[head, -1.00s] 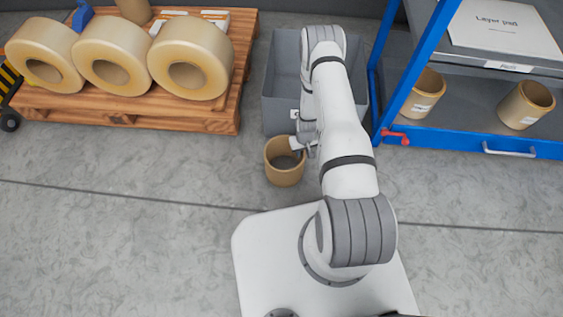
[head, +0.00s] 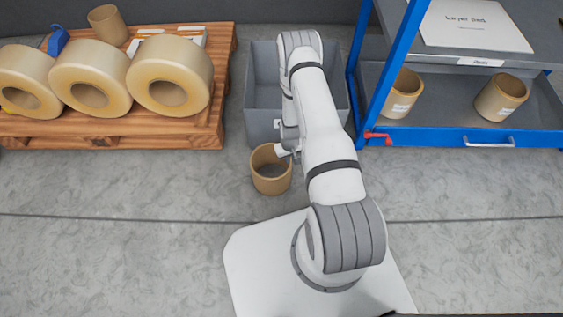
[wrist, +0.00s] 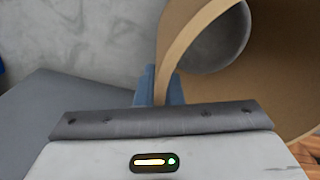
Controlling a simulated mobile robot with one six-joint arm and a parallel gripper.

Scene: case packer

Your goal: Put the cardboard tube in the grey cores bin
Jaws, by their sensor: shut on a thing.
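My gripper (head: 289,153) is shut on the wall of a brown cardboard tube (head: 259,177), which it holds in front of the grey bin, at its near side. In the wrist view the tube (wrist: 283,95) fills the upper right, its rim between the fingers (wrist: 158,88). The grey bin (head: 260,127) is open-topped and stands on the floor between the pallet and the blue rack. My arm covers part of its opening and of the label on its front, so the label cannot be read.
A wooden pallet (head: 165,136) at left carries several large tape rolls (head: 184,66), another brown tube (head: 107,27) and a blue tool (head: 58,40). The blue rack (head: 450,138) at right holds two labelled tubes (head: 397,98) on its lower shelf. The near floor at left is clear.

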